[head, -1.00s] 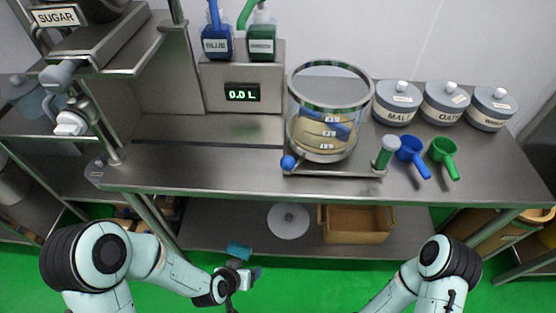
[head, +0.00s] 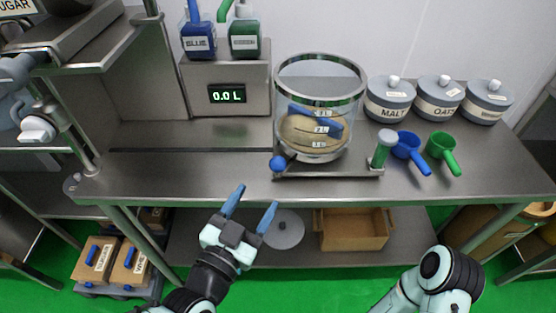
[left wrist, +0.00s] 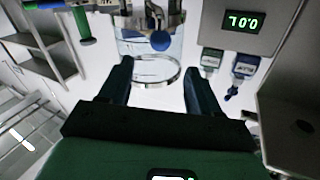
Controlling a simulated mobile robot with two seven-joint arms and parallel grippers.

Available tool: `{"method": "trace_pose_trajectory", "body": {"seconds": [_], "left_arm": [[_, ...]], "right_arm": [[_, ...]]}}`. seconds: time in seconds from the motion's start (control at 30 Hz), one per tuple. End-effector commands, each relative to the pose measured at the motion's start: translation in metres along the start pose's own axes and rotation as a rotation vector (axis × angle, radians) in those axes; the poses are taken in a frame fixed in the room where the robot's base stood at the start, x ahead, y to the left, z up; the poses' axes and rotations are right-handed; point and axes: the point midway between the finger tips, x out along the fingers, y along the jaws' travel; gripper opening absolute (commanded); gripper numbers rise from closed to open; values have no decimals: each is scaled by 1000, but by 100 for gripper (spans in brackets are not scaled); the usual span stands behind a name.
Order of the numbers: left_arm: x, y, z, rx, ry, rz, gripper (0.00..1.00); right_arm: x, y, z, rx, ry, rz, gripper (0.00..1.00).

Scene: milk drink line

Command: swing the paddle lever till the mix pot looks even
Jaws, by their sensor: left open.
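The mix pot (head: 343,112) is a clear round vessel with a metal rim, on a metal base on the bench. Tan contents (head: 312,137) and a blue paddle (head: 316,122) show inside. A blue ball knob (head: 278,164) is at the base's left front corner, and a green-handled post (head: 383,150) is at its right. My left gripper (head: 253,206) is open and empty, in front of the bench edge, left of and below the knob. In the left wrist view the blue knob (left wrist: 160,41) and pot (left wrist: 172,50) show beyond the open fingers. My right gripper is out of view.
A blue scoop (head: 408,147) and green scoop (head: 442,147) lie right of the pot. Lidded jars (head: 391,100) stand behind them. The dispenser (head: 252,100) at the left reads 0.0 L. A lower shelf holds a cardboard box (head: 352,243) and round lid (head: 287,228).

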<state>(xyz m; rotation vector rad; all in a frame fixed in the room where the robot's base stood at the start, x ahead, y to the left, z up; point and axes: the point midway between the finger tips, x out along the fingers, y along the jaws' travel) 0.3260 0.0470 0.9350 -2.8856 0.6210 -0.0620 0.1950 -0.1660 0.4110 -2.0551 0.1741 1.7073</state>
Motion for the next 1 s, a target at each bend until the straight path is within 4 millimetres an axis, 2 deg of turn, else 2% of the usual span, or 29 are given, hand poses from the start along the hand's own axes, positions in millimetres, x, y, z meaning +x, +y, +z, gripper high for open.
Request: {"method": "trace_pose_trajectory", "body": {"seconds": [0.07, 0.13, 0.3, 0.5, 0.7, 1.0], "left_arm": [[10, 1, -3, 1, -4, 3, 63], [28, 1, 0, 0, 0, 2, 63], [65, 1, 2, -1, -2, 1, 63], [98, 1, 1, -1, -1, 1, 63], [113, 0, 1, -1, -2, 1, 63], [115, 0, 0, -1, -1, 0, 63]], "right_arm": [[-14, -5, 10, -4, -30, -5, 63], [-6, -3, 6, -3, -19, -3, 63], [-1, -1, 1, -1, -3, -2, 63], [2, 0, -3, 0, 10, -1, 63], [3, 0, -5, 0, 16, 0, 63], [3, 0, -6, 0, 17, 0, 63]]}}
